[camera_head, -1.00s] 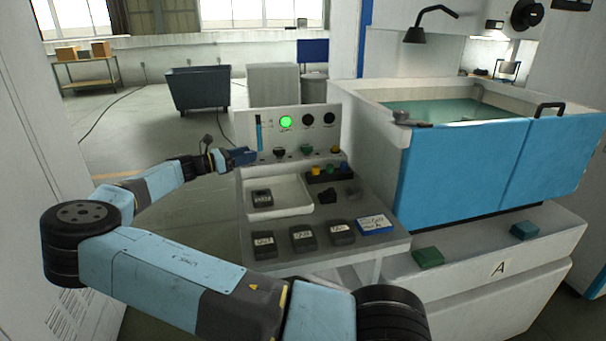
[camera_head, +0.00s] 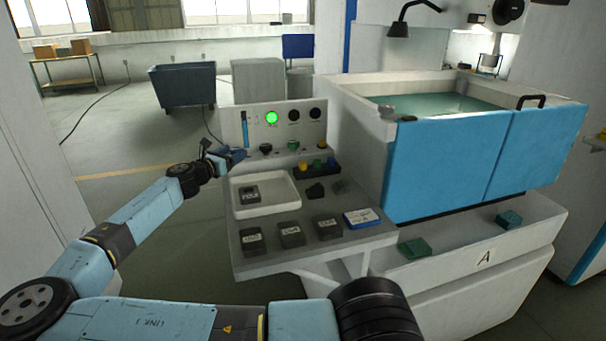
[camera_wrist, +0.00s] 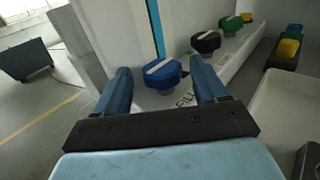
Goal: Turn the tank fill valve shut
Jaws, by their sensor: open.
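The tank fill valve is a blue knob (camera_wrist: 160,72) with a white bar across its top, on the ledge below the panel; the wrist view shows "FILL" lettering beside it. The white bar lies at a slant in that view. My gripper (camera_wrist: 160,68) is open, with one blue finger on each side of the knob. I cannot tell whether either finger touches it. In the head view my gripper (camera_head: 228,155) is at the left end of the knob row, and the blue knob cannot be made out apart from the blue fingers.
To the right along the ledge are a black knob (camera_wrist: 206,42), a green knob (camera_wrist: 230,24) and a yellow one (camera_head: 322,146). A white tray (camera_head: 291,183) and several dark labelled blocks lie on the console. A green lamp (camera_head: 271,118) glows. The blue-fronted tank (camera_head: 440,165) stands right.

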